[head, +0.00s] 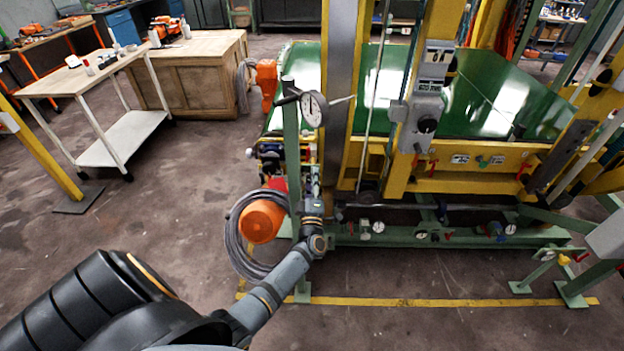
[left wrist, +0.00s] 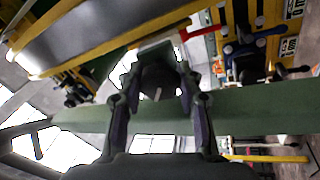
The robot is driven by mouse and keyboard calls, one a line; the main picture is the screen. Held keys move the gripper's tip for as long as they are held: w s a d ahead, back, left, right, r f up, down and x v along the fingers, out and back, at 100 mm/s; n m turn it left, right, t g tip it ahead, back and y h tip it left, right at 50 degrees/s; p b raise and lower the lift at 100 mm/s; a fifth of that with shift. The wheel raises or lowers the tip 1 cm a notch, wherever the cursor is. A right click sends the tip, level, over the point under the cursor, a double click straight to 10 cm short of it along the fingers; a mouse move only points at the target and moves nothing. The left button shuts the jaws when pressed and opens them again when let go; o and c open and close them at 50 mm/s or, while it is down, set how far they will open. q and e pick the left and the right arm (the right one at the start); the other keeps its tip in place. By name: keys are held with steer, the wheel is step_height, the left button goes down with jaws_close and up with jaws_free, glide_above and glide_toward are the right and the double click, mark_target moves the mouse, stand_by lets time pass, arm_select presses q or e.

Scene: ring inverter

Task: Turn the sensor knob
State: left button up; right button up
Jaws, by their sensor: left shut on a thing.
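My left gripper (head: 312,196) reaches up beside the green post at the near left corner of the machine. In the left wrist view its two fingers (left wrist: 160,78) are closed around a dark round knob (left wrist: 158,88) with a pale pointer line on its face. The pointer stands nearly upright in that view. The knob sits in front of a green beam (left wrist: 80,118). In the head view the held knob cannot be made out behind the gripper. My right gripper is in neither view.
A grey box with a black knob (head: 427,124) is on the yellow frame. Open floor lies at the left.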

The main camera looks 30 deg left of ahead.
arm_select(q)
steer(key=o, duration=1.2)
steer(key=v, duration=1.2)
steer(key=shift+s, duration=0.1)
